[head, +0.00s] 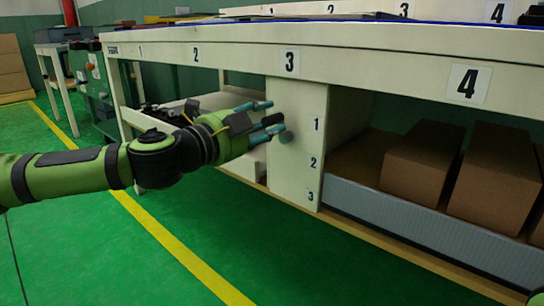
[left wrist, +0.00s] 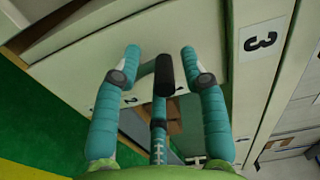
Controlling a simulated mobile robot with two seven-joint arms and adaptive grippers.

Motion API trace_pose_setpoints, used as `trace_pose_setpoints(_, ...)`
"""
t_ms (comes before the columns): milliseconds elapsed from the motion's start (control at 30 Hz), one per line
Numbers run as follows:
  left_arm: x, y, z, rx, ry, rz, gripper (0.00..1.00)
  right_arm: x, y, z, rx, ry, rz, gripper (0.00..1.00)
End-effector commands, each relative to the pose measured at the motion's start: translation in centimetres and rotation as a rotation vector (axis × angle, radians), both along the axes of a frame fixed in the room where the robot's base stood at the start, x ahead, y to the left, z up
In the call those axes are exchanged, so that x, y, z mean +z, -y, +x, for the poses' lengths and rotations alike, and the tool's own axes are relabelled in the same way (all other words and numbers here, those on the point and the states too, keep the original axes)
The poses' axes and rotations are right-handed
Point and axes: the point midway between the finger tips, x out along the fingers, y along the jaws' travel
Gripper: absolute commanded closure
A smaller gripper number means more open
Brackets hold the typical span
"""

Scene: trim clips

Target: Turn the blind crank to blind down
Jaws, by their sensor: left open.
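The crank's dark handle (left wrist: 164,75) stands between the teal fingers of my left gripper (left wrist: 160,60) in the left wrist view. The fingers are spread, with a gap on both sides of the handle. In the head view my left gripper (head: 267,117) reaches the white panel under the bench, its fingers pointing right. The dark handle (head: 272,119) shows between them, partly covered. The panel bears labels 1, 2 and 3. No blind can be made out clearly.
The long white bench (head: 350,62) runs above my left gripper, its front edge numbered. Brown boxes (head: 419,161) stand on the lower shelf at right, behind a grey rail (head: 430,232). The green floor (head: 300,255) in front is clear.

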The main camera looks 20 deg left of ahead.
Motion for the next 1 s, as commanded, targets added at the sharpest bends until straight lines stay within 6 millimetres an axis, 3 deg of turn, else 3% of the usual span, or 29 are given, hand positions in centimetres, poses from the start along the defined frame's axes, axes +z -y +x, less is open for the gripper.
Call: trace_pose_setpoints(1000,-0.6,-1.1,0.4,0.002,-0.095,-0.249,0.57,4.5,0.0,0.0,0.0,0.001,-0.001,1.0)
